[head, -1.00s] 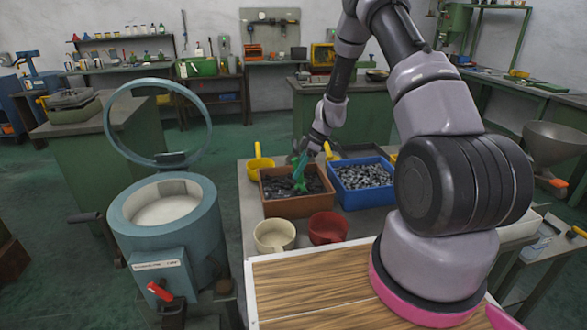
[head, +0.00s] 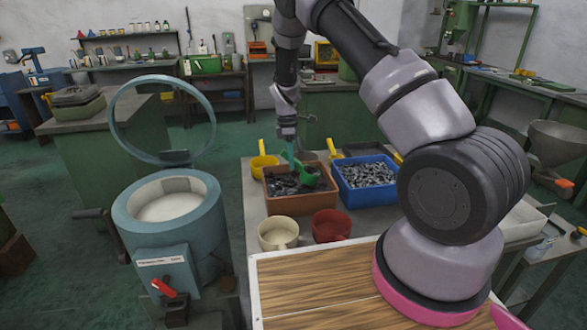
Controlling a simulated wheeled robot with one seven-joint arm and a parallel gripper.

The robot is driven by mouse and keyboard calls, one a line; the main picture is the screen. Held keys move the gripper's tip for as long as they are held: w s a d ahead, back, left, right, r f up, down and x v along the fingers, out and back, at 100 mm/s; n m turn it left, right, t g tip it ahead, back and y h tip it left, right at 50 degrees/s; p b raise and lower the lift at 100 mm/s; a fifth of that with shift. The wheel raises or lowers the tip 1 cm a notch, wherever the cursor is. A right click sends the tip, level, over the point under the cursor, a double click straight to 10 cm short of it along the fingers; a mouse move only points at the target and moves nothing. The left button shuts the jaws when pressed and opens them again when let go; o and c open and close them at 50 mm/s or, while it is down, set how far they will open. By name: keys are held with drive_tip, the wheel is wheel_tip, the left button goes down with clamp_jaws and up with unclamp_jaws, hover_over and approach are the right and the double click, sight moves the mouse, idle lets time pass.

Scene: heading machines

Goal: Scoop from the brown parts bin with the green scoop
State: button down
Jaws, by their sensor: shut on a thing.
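The brown parts bin (head: 300,206) stands on the grey table and holds dark metal parts. The green scoop (head: 308,176) is over and partly inside the bin, toward its right side, with its handle rising to my gripper. My gripper (head: 288,141) is above the bin, pointing down, shut on the scoop's handle. The fingers are small in view. Whether parts lie in the scoop's bowl I cannot tell.
A blue bin (head: 370,199) of grey parts stands right beside the brown one. A cream pot (head: 278,235) and a red pot (head: 331,226) are in front. A yellow scoop (head: 263,163) is behind. A blue-grey drum machine (head: 140,232) with raised ring lid stands left.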

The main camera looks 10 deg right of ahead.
drive_tip(key=shift+h, duration=0.6)
drive_tip(key=shift+s+v, duration=0.2)
drive_tip(key=shift+v, duration=1.35)
drive_tip(key=shift+s+v, duration=0.2)
drive_tip(key=shift+v, duration=1.35)
drive_tip(key=shift+a+r, duration=0.1)
